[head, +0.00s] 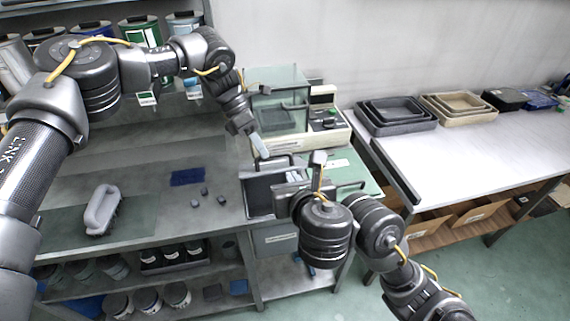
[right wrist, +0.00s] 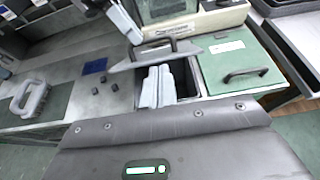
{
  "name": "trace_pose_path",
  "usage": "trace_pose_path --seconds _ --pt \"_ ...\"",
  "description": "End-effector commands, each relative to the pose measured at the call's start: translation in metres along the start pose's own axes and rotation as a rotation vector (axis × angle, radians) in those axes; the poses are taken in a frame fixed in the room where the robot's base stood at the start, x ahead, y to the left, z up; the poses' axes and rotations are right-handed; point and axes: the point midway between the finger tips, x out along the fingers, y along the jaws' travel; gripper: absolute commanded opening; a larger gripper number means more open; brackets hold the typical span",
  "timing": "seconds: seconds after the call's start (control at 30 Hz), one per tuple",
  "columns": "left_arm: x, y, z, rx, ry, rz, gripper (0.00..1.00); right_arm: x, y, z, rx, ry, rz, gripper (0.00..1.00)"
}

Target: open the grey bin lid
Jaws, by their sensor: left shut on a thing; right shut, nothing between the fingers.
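The grey bin lid (right wrist: 196,47) is a narrow grey panel with a dark bar handle (right wrist: 150,50), seen in the right wrist view. It lies tilted across the back of the bin opening (right wrist: 183,84), and a dark interior shows in front of it. In the head view the handle (head: 275,162) is beside the left fingertips. My left gripper (head: 260,146) comes down from above and is shut at the handle; its fingers also show in the right wrist view (right wrist: 127,25).
A green panel with a dark handle (right wrist: 245,75) lies right of the bin. A clear box (head: 280,100) stands behind. A grey brush (head: 100,210), a blue patch (head: 187,176) and small dark blocks are on the left bench. Stacked trays (head: 396,112) stand on the right table.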

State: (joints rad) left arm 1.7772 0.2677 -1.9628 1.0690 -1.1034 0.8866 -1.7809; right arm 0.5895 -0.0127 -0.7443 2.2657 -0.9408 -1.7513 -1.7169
Motion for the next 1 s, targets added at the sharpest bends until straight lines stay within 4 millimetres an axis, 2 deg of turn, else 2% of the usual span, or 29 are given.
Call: trace_pose_path --seconds 0.03,0.3,0.5,0.8,1.0 --pt "0.001 0.006 -0.005 -0.009 0.004 0.015 0.00 0.006 -0.001 0.000 -0.005 -0.001 -0.003 0.00" --pt "0.001 0.006 -0.005 -0.009 0.004 0.015 0.00 0.049 -0.004 0.001 -0.006 -0.001 -0.008 0.00" --pt "0.002 0.006 -0.005 -0.009 0.004 0.015 0.00 0.071 -0.004 0.001 -0.004 -0.002 -0.008 0.00" --pt "0.002 0.006 -0.005 -0.009 0.004 0.015 0.00 0.089 0.000 -0.001 0.001 0.001 0.001 0.00" --pt "0.002 0.006 -0.005 -0.009 0.004 0.015 0.00 0.094 -0.002 -0.001 0.004 0.002 -0.002 0.00"
